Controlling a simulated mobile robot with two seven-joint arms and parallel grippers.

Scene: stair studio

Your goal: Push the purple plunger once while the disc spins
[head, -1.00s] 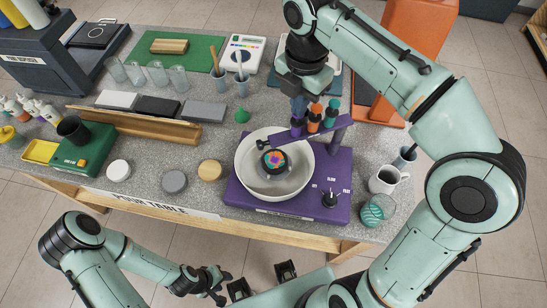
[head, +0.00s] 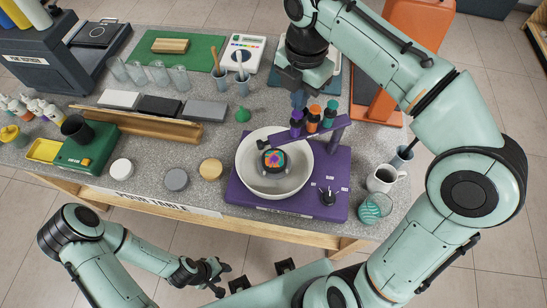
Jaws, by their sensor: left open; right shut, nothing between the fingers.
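The purple machine (head: 240,196) on the table holds a white bowl (head: 243,170). A small multicoloured disc (head: 272,160) sits in the middle of the bowl. A purple bar over the bowl carries a purple plunger (head: 296,123), an orange-topped one (head: 314,118) and a teal-topped one (head: 331,113). My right gripper (head: 298,100) is shut and empty, pointing down just above the purple plunger. It partly hides the plunger's top, and I cannot tell if they touch. My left gripper (head: 221,278) is open and empty, low in front of the table.
A black knob (head: 328,197) is at the machine's front right. A white jug (head: 383,178) and a glass with teal contents (head: 373,209) stand to its right. Round pucks (head: 176,179) lie left of it.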

